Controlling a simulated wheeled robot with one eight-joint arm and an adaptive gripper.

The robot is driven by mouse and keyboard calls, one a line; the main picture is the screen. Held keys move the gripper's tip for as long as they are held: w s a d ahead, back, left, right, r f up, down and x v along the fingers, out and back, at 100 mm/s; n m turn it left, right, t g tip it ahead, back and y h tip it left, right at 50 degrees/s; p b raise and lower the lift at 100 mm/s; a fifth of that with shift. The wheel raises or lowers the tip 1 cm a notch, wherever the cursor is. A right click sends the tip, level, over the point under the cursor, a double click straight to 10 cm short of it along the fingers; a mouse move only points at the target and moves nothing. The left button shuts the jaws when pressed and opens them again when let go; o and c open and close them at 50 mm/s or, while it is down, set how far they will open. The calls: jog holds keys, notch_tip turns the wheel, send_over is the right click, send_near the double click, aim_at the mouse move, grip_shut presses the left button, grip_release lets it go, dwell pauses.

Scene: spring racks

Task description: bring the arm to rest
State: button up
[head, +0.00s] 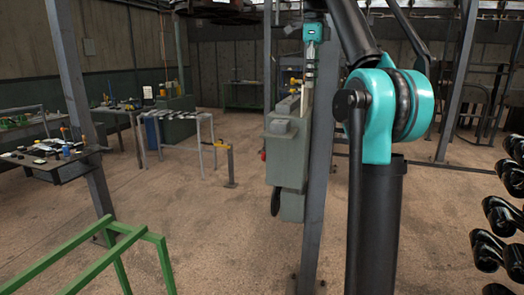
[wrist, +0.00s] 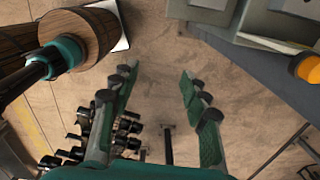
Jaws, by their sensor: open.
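My gripper (wrist: 157,88) shows in the wrist view with its two green-padded fingers spread apart. In the head view my arm rises as a black link with a teal elbow joint (head: 378,112) right of the middle. Its upper link runs up out of the top of the picture.
Black coiled springs (head: 492,215) hang at the right edge and also show in the wrist view (wrist: 125,130). A green frame (head: 85,262) stands front left. Open floor (head: 215,235) lies between.

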notch_tip(320, 180, down, 28)
jog(key=s+d+n+t, duration=0.2)
jog(key=n, duration=1)
jog(key=s+d+f+n+t, duration=0.1)
jog(key=s+f+n, duration=0.4)
jog(key=s+f, duration=0.6)
jog(key=s+d+f+n+t, duration=0.1)
jog(key=s+f+n, duration=0.4)
jog(key=s+f, duration=0.5)
notch_tip(320, 180, down, 7)
jog(key=shift+s+r, duration=0.2)
jog(key=shift+s, duration=0.15)
jog(key=shift+a, duration=0.1)
